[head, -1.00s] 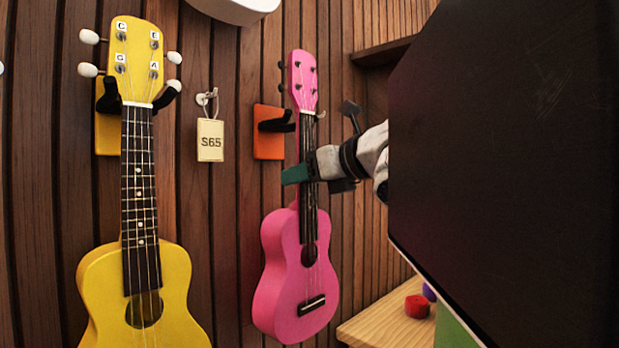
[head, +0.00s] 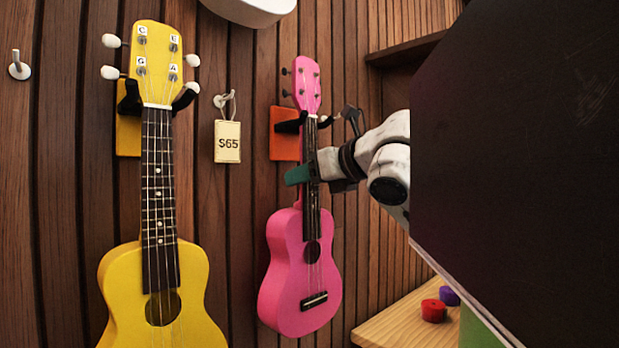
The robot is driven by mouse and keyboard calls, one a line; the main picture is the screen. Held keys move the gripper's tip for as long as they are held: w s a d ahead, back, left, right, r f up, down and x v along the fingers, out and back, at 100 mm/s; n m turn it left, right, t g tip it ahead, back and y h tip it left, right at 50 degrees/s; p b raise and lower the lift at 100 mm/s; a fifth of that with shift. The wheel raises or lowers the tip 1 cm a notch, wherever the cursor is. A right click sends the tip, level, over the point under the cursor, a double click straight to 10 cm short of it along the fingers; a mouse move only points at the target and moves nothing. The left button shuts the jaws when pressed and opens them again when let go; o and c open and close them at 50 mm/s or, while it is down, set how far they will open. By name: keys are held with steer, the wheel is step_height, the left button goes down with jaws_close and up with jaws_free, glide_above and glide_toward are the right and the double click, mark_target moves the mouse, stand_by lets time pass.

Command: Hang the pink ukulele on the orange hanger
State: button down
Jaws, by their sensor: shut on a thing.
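The pink ukulele (head: 302,268) is upright, its headstock (head: 307,84) at the top. My gripper (head: 312,172) is shut around its dark neck, below the headstock. The orange hanger (head: 284,145) is a plate on the wall with a black fork (head: 289,124), just left of and behind the upper neck. The neck covers part of the fork, and a dark prong-like tip shows right of it. I cannot tell whether the headstock rests on the fork.
A yellow ukulele (head: 120,285) hangs at the left on its own hanger. A wooden shelf (head: 392,327) with a red knob (head: 433,310) and a purple one (head: 449,296) is at lower right. A large dark panel blocks the right side.

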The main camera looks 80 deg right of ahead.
steer(key=shift+f+b, duration=0.7)
steer(key=shift+f, duration=0.15)
stand_by(0.3)
steer(key=shift+c, duration=2.2)
jaws_free()
steer(key=shift+f, duration=0.1)
steer(key=shift+s+a, duration=0.1)
steer(key=shift+s, duration=0.05)
steer(key=shift+s+a, duration=0.55)
steer(key=shift+s, duration=0.05)
steer(key=shift+s, duration=0.1)
steer(key=shift+s+a+p, duration=0.3)
steer(key=shift+s+a, duration=0.5)
steer(key=shift+s, duration=0.1)
